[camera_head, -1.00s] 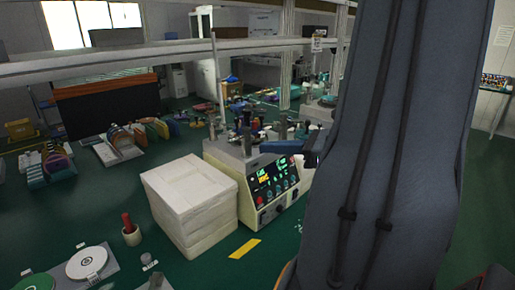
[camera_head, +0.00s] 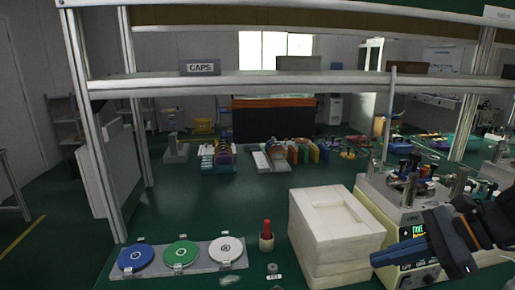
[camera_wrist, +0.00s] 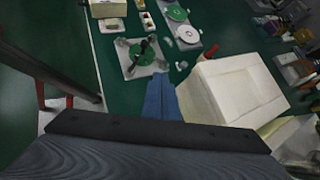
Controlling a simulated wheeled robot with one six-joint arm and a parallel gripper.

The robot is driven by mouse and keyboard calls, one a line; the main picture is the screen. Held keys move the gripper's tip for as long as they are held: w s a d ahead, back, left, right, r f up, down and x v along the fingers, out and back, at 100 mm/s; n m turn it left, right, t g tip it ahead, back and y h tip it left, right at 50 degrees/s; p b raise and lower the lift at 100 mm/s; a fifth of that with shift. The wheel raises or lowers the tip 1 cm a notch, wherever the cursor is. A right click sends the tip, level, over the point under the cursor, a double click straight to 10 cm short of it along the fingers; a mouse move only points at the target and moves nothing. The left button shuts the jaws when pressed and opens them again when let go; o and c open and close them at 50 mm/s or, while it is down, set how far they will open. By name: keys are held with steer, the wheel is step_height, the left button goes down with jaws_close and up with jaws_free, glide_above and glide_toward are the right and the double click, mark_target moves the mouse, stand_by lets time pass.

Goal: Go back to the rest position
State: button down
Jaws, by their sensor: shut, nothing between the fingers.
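My gripper (camera_head: 380,258) is at the lower right of the head view, its blue fingers together, pointing left. They are in front of the lapping machine (camera_head: 408,210) with its lit display, and nothing shows between them. In the wrist view my gripper (camera_wrist: 161,80) is shut and empty, beside the white foam block in that picture. My gripper's dark body hides part of the machine's front panel.
The stacked white foam block (camera_head: 335,232) stands left of the machine. A red-handled tool in a cup (camera_head: 266,243) and a tray (camera_head: 120,245) with blue, green and white discs lie further left. Racks (camera_head: 222,168) stand behind. A shelf frame (camera_head: 250,83) crosses above.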

steer(key=s+a+f+n+g+h, duration=0.35)
steer(key=a+f+n+g, duration=0.2)
steer(key=n, duration=0.35)
steer(key=w+a+n+h, duration=0.1)
steer(key=n, duration=0.2)
steer(key=w+a+f+n+t+h, duration=0.1)
steer(key=w+n+h, duration=0.1)
steer(key=n, duration=0.2)
steer(key=w+a+n+t+h, duration=0.1)
steer(key=w+n+h, duration=0.1)
steer(key=n, duration=0.2)
steer(key=shift+f+h+b, duration=0.25)
steer(key=shift+f+b, duration=0.05)
steer(key=shift+b, duration=0.1)
steer(key=c, duration=2.3)
jaws_free()
steer(key=shift+w+a+n+t, duration=0.15)
steer(key=shift+n+t, duration=0.1)
steer(key=shift+n, duration=0.15)
steer(key=o, duration=0.6)
steer(key=shift+c, duration=0.2)
